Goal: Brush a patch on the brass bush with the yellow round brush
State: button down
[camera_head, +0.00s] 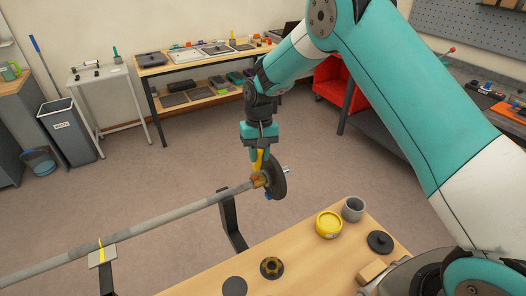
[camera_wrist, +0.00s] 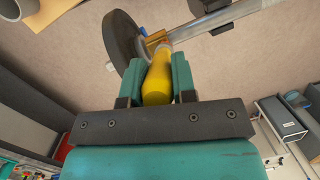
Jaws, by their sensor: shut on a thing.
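My gripper (camera_head: 260,150) is shut on the yellow round brush (camera_head: 257,160), its tip pointing down. In the wrist view, the yellow handle (camera_wrist: 156,85) sits between the two teal fingers of my gripper (camera_wrist: 159,78). The brass bush (camera_head: 258,181) is on the long grey shaft (camera_head: 170,217), beside a dark disc (camera_head: 279,177). In the wrist view, the brass bush (camera_wrist: 156,37) shows just beyond the brush's far end. The brush's end is at the bush; I cannot tell whether it touches. Its bristles are mostly hidden.
A bracket (camera_head: 231,215) supports the shaft near the wooden table (camera_head: 305,262). On the table stand a yellow tin (camera_head: 329,225), a grey cup (camera_head: 353,209), a black knobbed disc (camera_head: 380,242) and a dark-and-brass part (camera_head: 271,267). Open floor lies behind the shaft.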

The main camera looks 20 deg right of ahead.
dwell(0.3)
jog(key=shift+r+p, duration=2.4)
jog(key=shift+r, duration=1.1)
